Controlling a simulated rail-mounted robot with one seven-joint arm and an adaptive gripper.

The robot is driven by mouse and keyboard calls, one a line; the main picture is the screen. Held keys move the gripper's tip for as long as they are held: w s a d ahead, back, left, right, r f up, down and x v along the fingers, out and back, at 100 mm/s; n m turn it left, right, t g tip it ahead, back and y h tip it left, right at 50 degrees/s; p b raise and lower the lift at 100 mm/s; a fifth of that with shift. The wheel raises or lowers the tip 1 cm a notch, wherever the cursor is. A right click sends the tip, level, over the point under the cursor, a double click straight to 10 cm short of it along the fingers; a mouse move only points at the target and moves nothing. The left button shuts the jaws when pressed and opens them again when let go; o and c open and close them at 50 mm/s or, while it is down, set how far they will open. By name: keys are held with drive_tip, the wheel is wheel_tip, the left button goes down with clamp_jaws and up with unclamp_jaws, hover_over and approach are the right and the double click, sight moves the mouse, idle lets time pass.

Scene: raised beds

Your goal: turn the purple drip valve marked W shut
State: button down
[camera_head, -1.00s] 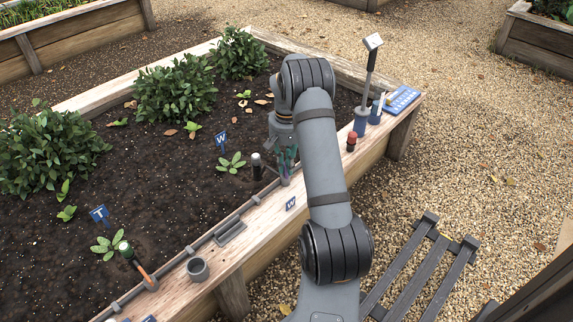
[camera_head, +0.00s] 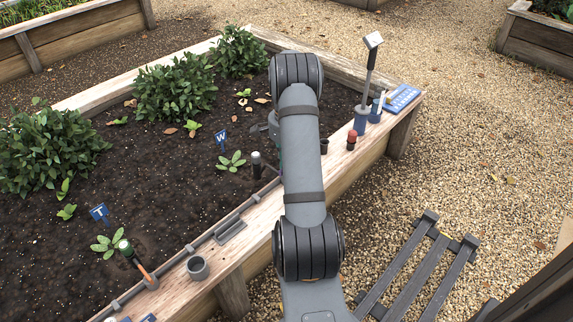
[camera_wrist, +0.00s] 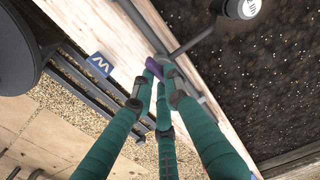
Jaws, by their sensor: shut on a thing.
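The purple drip valve's handle (camera_wrist: 153,68) shows in the wrist view as a small purple piece among my fingertips, beside a grey pipe fitting. My gripper (camera_wrist: 162,84) has green fingers with grey tips, closed around the handle. The fingertips cover much of the valve, so the handle's exact angle is hard to read. A blue plate marked W (camera_wrist: 101,64) lies on the wooden edge next to it. In the head view my arm hides the valve and nearly all of the gripper. A blue W sign (camera_head: 221,139) stands in the soil nearby.
A white-topped stake (camera_head: 256,160) stands in the soil close to the arm. A red-topped item (camera_head: 351,140), a tall tool (camera_head: 370,75) and a blue tray (camera_head: 402,98) are on the rim to the right.

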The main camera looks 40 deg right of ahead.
drive_tip(key=shift+m, duration=0.6)
drive_tip(key=c, duration=1.7)
unclamp_jaws()
drive_tip(key=shift+c, duration=0.2)
drive_tip(key=shift+r, duration=0.1)
wheel_tip(320, 180, up, 12)
